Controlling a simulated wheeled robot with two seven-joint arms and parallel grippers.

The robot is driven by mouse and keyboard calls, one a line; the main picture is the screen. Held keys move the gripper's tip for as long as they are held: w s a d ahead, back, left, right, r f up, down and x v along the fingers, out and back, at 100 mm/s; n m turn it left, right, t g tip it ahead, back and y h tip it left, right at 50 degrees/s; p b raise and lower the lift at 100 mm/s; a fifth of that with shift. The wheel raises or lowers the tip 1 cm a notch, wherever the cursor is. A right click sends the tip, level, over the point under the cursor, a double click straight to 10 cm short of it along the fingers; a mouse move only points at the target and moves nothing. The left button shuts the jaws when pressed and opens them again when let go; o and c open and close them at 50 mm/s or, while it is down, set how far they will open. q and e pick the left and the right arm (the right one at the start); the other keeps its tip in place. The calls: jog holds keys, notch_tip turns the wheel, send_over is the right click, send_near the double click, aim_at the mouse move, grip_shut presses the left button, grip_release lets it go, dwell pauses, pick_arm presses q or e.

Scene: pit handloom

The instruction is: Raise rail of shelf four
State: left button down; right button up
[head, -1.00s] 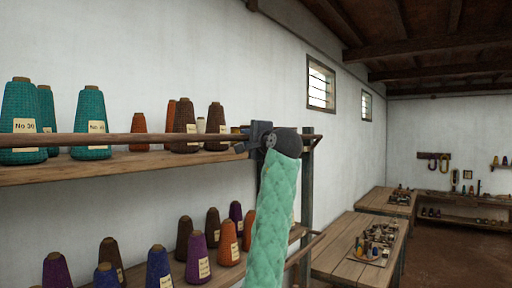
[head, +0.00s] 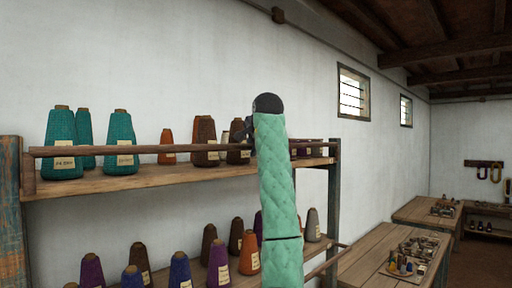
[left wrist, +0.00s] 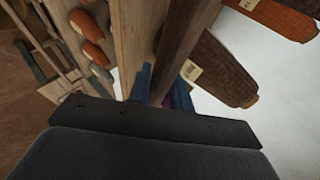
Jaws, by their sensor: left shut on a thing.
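A brown wooden rail (head: 105,150) runs along the front of the upper shelf board (head: 130,182). It stands a little above the board and crosses in front of the yarn cones. My left gripper (head: 247,131) is shut on the rail, right of its middle; my green-sleeved arm partly hides it in the head view. The left wrist view shows the rail (left wrist: 188,40) running into the grip, with the fingertips largely hidden by the dark gripper body. My right gripper is not in view.
Teal cones (head: 60,140) and brown cones (head: 204,135) stand behind the rail. A lower shelf holds several purple, blue and orange cones (head: 219,262). Posts (head: 10,215) bound the shelves.

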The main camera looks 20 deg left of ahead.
pick_arm(q)
jog(key=shift+a+r, duration=0.1)
jog(key=shift+a, duration=0.05)
jog(key=c, duration=1.6)
grip_release()
jog(key=shift+c, duration=0.2)
jog(key=o, duration=0.4)
jog(key=shift+c, duration=0.2)
jog(key=shift+h, duration=0.3)
jog(key=shift+s+b, duration=0.15)
jog(key=shift+b, duration=0.15)
jog(key=b+v, duration=0.4)
jog(key=v, duration=0.3)
jog(key=shift+r, duration=0.25)
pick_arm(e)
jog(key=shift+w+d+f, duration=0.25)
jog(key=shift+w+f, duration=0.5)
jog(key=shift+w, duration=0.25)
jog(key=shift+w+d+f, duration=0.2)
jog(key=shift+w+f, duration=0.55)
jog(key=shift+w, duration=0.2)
